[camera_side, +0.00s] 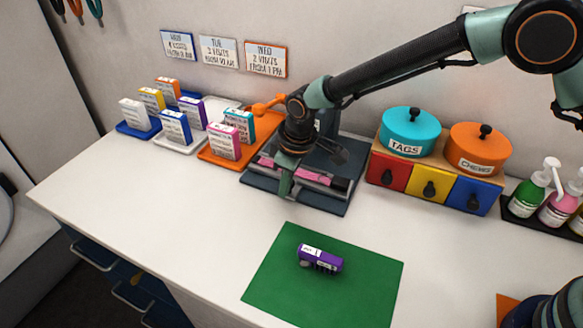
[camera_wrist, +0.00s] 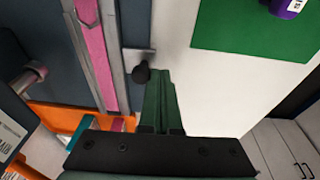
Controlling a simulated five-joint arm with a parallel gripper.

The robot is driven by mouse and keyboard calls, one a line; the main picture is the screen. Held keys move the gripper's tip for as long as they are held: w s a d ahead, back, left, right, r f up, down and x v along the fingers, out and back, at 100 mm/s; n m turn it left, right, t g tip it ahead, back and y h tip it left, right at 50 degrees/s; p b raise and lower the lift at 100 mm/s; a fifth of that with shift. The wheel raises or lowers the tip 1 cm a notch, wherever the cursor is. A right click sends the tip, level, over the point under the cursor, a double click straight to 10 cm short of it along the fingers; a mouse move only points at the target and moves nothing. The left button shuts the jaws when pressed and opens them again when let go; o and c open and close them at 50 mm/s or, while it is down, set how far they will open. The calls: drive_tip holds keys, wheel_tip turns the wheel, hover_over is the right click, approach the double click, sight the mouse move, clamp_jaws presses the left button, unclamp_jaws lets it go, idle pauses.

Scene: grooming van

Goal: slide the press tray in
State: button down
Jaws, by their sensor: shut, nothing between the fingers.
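The press (camera_side: 340,195) is a dark slate machine with an orange-ended lever (camera_side: 266,104), against the wall in the side view. Its tray (camera_side: 325,180) is a grey-edged strip with a pink insert, lying low across the press front; the pink insert (camera_wrist: 92,45) also shows in the wrist view. A black knob (camera_wrist: 140,74) sits on a small metal plate at the tray's outer edge. My gripper (camera_side: 284,192) points down at the front of the press. In the wrist view its green fingers (camera_wrist: 158,80) are together and empty, right beside the knob; contact is unclear.
A green mat (camera_side: 320,280) with a purple bottle-like item (camera_side: 321,259) lies in front. Several small boxes (camera_side: 175,127) stand on trays at left. A drawer unit (camera_side: 430,185) with two lidded pots is right of the press. The table between mat and press is clear.

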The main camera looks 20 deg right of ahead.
sight(296, 175)
drive_tip(key=shift+w+d, duration=2.45)
drive_tip(key=shift+s+a, duration=0.75)
drive_tip(key=shift+a, duration=0.05)
wheel_tip(296, 175, up, 7)
